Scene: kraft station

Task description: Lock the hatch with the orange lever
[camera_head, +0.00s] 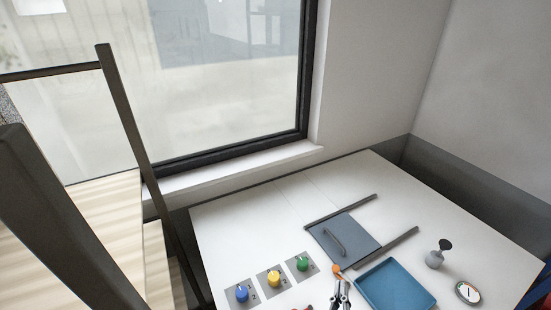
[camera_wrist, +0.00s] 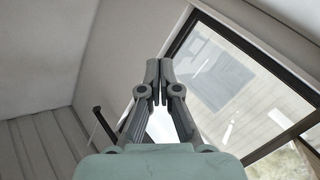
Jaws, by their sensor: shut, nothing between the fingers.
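The hatch (camera_head: 357,231) is a flat grey-blue panel with a raised handle (camera_head: 334,242), lying between two dark rails on the white table. An orange knob, seemingly the lever's end (camera_head: 337,268), shows at the near edge of the hatch; the rest of the lever cannot be made out. My gripper (camera_head: 341,285) is at the bottom edge of the head view, just below the orange knob in the picture; I cannot tell whether they touch. In the wrist view my gripper (camera_wrist: 159,68) has its fingers together and empty. Neither hatch nor lever is recognisable there.
Blue (camera_head: 241,293), yellow (camera_head: 273,279) and green (camera_head: 302,264) knobs on grey plates stand left of my gripper. A blue tray (camera_head: 397,287) lies to its right, with a dark-topped grey object (camera_head: 436,257) and a round gauge (camera_head: 467,292) beyond. The table's back left is clear.

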